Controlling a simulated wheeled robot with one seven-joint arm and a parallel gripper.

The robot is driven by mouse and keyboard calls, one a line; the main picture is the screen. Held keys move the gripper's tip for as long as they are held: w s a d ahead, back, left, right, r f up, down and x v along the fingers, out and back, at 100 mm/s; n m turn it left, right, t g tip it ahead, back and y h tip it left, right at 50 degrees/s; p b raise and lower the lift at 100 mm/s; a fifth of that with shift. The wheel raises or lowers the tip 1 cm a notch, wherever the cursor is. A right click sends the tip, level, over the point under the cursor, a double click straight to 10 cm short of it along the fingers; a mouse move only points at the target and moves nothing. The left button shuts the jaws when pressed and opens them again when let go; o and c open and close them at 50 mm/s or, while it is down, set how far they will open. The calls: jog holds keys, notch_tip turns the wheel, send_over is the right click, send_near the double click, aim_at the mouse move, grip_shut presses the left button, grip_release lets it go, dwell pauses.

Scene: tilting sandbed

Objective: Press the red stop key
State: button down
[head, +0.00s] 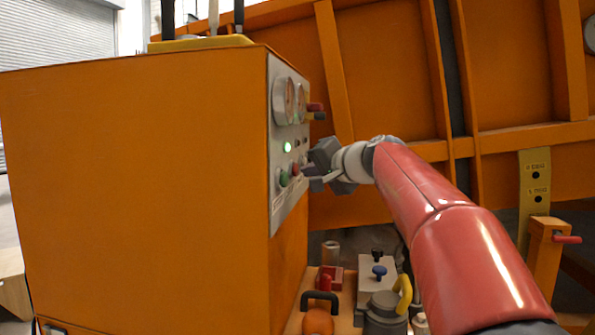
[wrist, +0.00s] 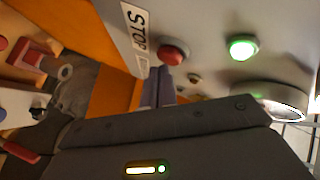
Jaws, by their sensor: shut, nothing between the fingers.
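The red stop key (wrist: 173,52) is a round red button on the pale control panel, beside a STOP label (wrist: 135,22), in the wrist view. In the head view the red key (head: 295,169) sits low on the panel (head: 275,205), right of a green key (head: 284,178). My gripper (head: 314,172) is shut and empty, close to the panel at about key height. In the wrist view my fingertips (wrist: 158,85) lie just below the red key in the picture. I cannot tell whether they touch it or the panel.
A lit green lamp (wrist: 242,48) and a round gauge (wrist: 268,95) are near my gripper on the panel. The large orange cabinet (head: 140,170) carries the panel. Below stand a grey box with a blue knob (head: 379,270) and a black handle (head: 320,297). An orange ribbed wall is behind.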

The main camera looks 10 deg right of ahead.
jog(key=shift+w+a, duration=0.2)
jog(key=shift+a, duration=0.3)
dwell(0.7)
jog(key=shift+d, duration=0.15)
jog(key=shift+s+d, duration=0.3)
jog(key=shift+d, duration=0.4)
jog(key=shift+s+d+b, duration=0.25)
jog(key=shift+d+b, duration=0.05)
jog(key=shift+d, duration=0.5)
jog(key=shift+s+d+b, duration=0.3)
jog(key=shift+d, duration=0.5)
jog(key=shift+s+d+b, duration=0.25)
jog(key=shift+d+b, duration=0.05)
jog(key=shift+d, duration=0.5)
jog(key=s+a+f+n+g+h+p, duration=0.1)
jog(key=s+f+n+g+h, duration=0.5)
jog(key=s+f, duration=2.7)
jog(key=s+g+h, duration=0.1)
jog(key=s+g, duration=0.1)
jog(key=s, duration=0.1)
jog(key=shift+a+p, duration=0.3)
jog(key=shift+p, duration=0.05)
